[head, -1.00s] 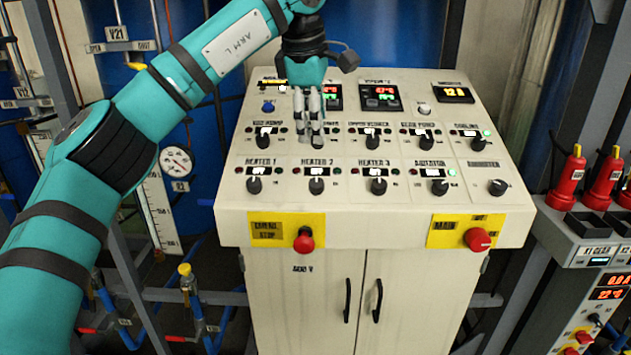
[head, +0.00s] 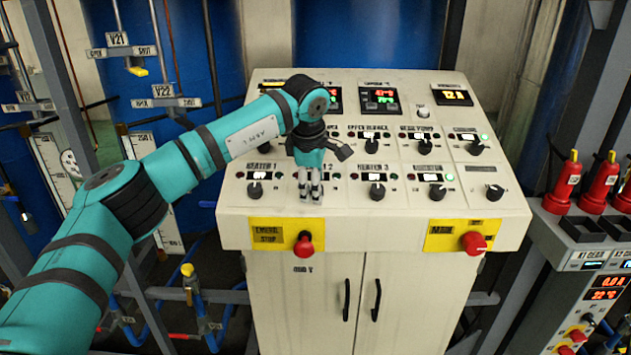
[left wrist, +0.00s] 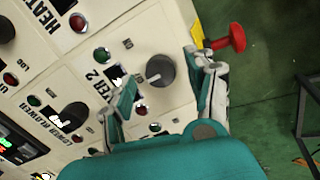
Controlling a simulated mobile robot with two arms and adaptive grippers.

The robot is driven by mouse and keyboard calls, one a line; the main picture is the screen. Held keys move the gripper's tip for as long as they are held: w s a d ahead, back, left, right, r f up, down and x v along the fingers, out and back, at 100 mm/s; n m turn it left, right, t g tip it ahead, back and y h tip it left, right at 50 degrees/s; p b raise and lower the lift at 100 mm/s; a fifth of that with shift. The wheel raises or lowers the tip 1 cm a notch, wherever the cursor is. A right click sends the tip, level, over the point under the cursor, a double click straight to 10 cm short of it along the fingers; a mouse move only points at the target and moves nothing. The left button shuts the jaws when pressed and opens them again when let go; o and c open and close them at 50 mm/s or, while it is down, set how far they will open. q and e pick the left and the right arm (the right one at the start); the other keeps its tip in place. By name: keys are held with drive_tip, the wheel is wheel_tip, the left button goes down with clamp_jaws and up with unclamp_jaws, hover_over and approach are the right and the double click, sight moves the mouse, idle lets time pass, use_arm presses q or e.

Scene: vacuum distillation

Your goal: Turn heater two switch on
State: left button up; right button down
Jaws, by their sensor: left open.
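The control panel (head: 500,215) has a row of heater knobs. The heater 2 knob is hidden behind my left gripper (head: 310,196) in the head view. In the left wrist view the grey heater 2 knob (left wrist: 160,72) shows, with a white pointer line, beside the "HEATER 2" label. My left gripper (left wrist: 162,76) is open there, with one finger on each side of the knob. I cannot tell whether either finger touches it. A green lamp (left wrist: 103,56) and a red lamp (left wrist: 140,110) flank its label plate. My right gripper is out of view.
The heater 1 knob (head: 254,190) and heater 3 knob (head: 377,191) stand on either side. A red emergency stop button (head: 304,244) sticks out of the panel's front face below. Another red knob (head: 473,242) is at the front right.

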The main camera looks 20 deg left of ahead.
use_arm(q)
drive_tip(key=shift+w+f, duration=0.2)
drive_tip(key=shift+f, duration=0.4)
drive_tip(key=c, duration=1.1)
drive_tip(key=shift+c, duration=0.2)
drive_tip(key=m+p, duration=0.2)
drive_tip(key=m, duration=0.3)
drive_tip(key=shift+r+m, duration=0.1)
drive_tip(key=shift+m, duration=0.2)
drive_tip(key=m+p, duration=0.1)
drive_tip(key=m, duration=0.2)
drive_tip(key=shift+g+y, duration=0.3)
drive_tip(key=shift+w+d+m+p, duration=0.1)
drive_tip(key=shift+m+p, duration=0.3)
drive_tip(key=shift+m, duration=1.1)
